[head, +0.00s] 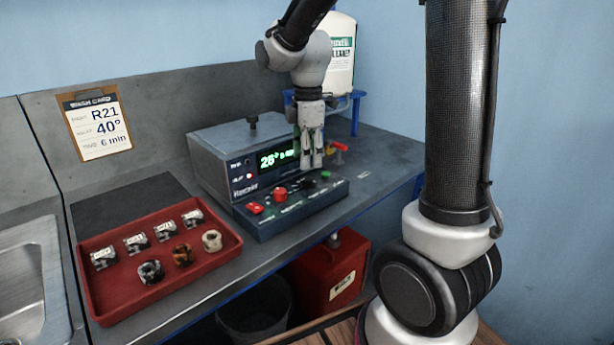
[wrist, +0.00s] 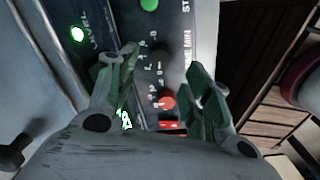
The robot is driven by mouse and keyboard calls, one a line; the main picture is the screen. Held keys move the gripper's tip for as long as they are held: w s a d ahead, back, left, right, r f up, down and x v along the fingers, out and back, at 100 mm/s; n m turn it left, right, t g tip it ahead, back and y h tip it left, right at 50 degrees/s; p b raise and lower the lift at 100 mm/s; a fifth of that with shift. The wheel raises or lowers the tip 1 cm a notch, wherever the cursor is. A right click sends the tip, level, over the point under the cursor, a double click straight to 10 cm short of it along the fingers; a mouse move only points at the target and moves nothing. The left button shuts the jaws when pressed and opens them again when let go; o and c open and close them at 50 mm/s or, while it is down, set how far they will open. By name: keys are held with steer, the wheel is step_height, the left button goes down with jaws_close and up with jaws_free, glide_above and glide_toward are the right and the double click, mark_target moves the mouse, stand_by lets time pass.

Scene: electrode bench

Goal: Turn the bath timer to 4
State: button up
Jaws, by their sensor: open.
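The bath timer is a small dark knob (wrist: 160,56) on the control panel, with a printed number scale and "MIN" lettering beside it in the wrist view. In the head view the dark knob (head: 308,184) sits between a red knob and a green button. I cannot read its setting. My gripper (head: 312,164) points down above the right part of the panel. In the wrist view my gripper (wrist: 162,60) is open, with one finger on each side of the timer knob. Contact cannot be made out. The bath unit (head: 215,150) shows a green-lit display (head: 277,157).
The panel also carries a red knob (wrist: 167,101) close to the fingers, a green button (wrist: 149,4) and a red switch (head: 255,208). A red tray (head: 115,313) with several small parts lies left. A wash card (head: 97,124) hangs behind. A white jug (head: 340,60) stands behind my arm.

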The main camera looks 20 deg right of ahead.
mark_target(307, 179)
step_height(307, 179, down, 7)
steer(key=shift+w+r, duration=0.1)
steer(key=shift+r, duration=0.1)
steer(key=shift+c, duration=0.4)
steer(key=c, duration=1)
